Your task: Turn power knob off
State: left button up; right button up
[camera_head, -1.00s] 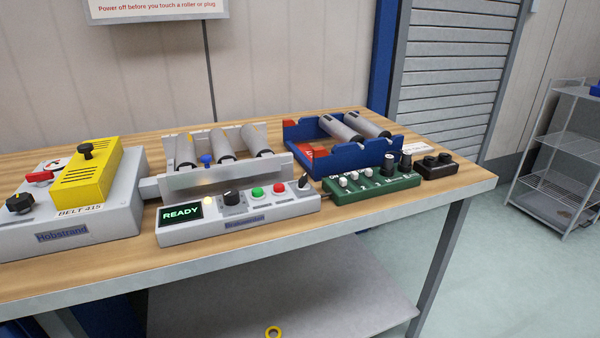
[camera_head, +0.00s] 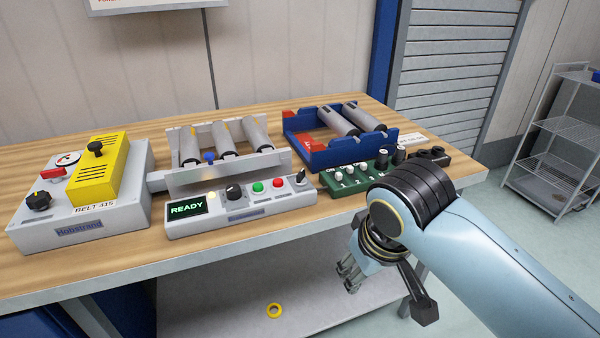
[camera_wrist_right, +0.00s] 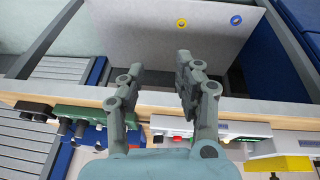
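A white control panel (camera_head: 240,217) with a lit READY display (camera_head: 187,207) sits near the table's front edge. It carries a black knob (camera_head: 234,192), a green button (camera_head: 258,187), a red button (camera_head: 277,184) and a small knob (camera_head: 300,177) at its right end. Another black knob (camera_head: 38,201) is on the grey Hobstrand box (camera_head: 75,230). I cannot read which knob is marked power. My right gripper (camera_head: 348,272) hangs empty in front of the table, below and right of the panel. In the right wrist view its fingers (camera_wrist_right: 160,65) are apart. My left gripper is not in view.
A green box with several knobs (camera_head: 350,177) sits right of the panel, beside a small black box (camera_head: 428,157). A roller frame (camera_head: 225,178) and a blue cradle (camera_head: 330,155) stand behind. A yellow ring (camera_head: 274,310) lies on the lower shelf (camera_head: 230,300).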

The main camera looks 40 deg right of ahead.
jog(key=w+d+r+m+h, duration=0.1)
jog(key=w+r+m, duration=0.2)
jog(key=w, duration=0.6)
jog(key=w+d+r+m, duration=0.1)
jog(key=w+r+m, duration=0.3)
jog(key=w, duration=0.4)
jog(key=m+g+h, duration=0.1)
jog(key=m, duration=0.2)
send_near(300, 172)
jog(key=x, duration=0.9)
jog(key=shift+f, duration=0.1)
grip_shut()
